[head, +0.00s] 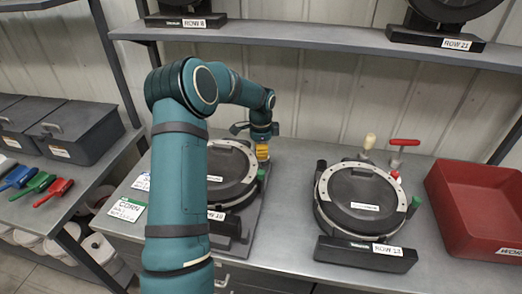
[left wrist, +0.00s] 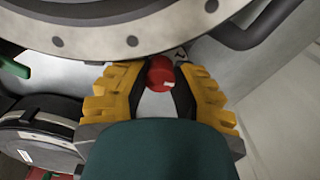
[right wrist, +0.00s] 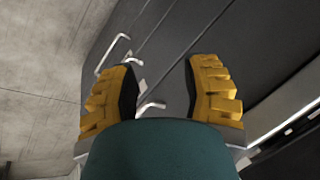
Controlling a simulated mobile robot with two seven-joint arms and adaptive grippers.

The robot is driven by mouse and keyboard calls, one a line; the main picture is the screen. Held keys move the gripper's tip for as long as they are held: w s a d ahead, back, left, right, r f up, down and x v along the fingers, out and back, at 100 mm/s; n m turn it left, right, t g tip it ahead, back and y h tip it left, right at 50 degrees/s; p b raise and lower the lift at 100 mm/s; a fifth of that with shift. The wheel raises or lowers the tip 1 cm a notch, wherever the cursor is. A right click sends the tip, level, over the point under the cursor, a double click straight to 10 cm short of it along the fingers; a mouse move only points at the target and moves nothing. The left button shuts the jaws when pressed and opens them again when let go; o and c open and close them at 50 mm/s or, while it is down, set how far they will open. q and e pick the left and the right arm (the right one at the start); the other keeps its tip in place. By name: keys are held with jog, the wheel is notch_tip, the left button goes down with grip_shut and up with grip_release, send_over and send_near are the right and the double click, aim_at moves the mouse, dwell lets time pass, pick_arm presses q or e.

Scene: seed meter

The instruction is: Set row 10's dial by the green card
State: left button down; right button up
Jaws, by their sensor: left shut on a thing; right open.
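A dark round seed meter with a pale bolted ring (head: 236,149) stands on the bench, partly hidden behind my left arm. Its front label is partly covered. My left gripper (head: 262,152) is at the meter's back right edge. In the left wrist view its yellow fingers (left wrist: 160,85) are shut on a small red knob (left wrist: 160,72) beside the bolted ring. The knob is hidden in the head view. A white card with a green band, marked CORN (head: 127,208), lies at the bench's left front. My right gripper (right wrist: 160,88) is open and empty.
A second seed meter (head: 362,203) with red, cream and green handles stands to the right. A red bin (head: 479,208) is at the far right. A shelf (head: 300,38) runs above the bench. Grey boxes (head: 72,131) and coloured brushes (head: 37,183) sit at left.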

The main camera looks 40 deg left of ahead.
pick_arm(q)
jog(key=c, duration=0.7)
grip_release()
